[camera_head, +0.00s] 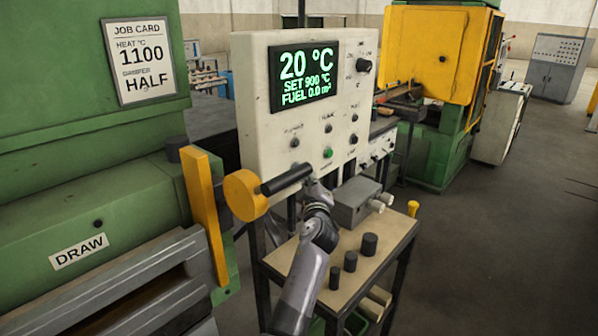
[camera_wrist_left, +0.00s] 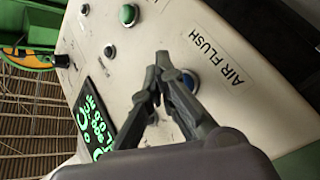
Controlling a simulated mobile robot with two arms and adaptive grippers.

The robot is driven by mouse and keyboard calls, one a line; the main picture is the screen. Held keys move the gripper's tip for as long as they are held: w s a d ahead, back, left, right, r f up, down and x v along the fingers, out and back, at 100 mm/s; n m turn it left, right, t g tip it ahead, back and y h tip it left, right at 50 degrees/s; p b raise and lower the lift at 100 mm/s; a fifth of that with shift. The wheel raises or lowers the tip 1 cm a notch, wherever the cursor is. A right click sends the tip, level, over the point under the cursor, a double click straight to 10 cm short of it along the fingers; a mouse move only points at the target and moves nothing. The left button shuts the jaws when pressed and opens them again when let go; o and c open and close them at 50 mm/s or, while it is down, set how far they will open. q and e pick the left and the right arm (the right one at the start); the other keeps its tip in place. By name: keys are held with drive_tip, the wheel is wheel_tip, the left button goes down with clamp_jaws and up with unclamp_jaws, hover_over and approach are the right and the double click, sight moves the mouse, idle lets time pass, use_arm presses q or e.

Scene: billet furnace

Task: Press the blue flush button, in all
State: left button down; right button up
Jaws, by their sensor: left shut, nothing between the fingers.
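The blue flush button (camera_wrist_left: 190,82) shows in the left wrist view on the white panel, in a dark ring beside the "AIR FLUSH" label (camera_wrist_left: 216,54). My left gripper (camera_wrist_left: 160,62) is shut and empty. Its fingers overlap the edge of the button in that view; I cannot tell whether they touch it or the panel. In the head view my left gripper (camera_head: 312,184) is at the lower edge of the white control panel (camera_head: 258,130), and the blue button cannot be made out there. My right gripper is not in view.
A yellow disc (camera_head: 243,195) with a black handle (camera_head: 287,179) is just left of my gripper. A green button (camera_head: 328,153) sits above it. A small table (camera_head: 385,262) holds a grey box (camera_head: 357,202) and dark cylinders.

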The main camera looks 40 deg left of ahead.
use_arm(q)
drive_tip(key=shift+a, duration=0.1)
drive_tip(key=shift+a+b, duration=0.35)
drive_tip(key=shift+a, duration=0.4)
idle(0.7)
idle(0.4)
drive_tip(key=shift+d+b, duration=0.75)
drive_tip(key=shift+d, duration=0.1)
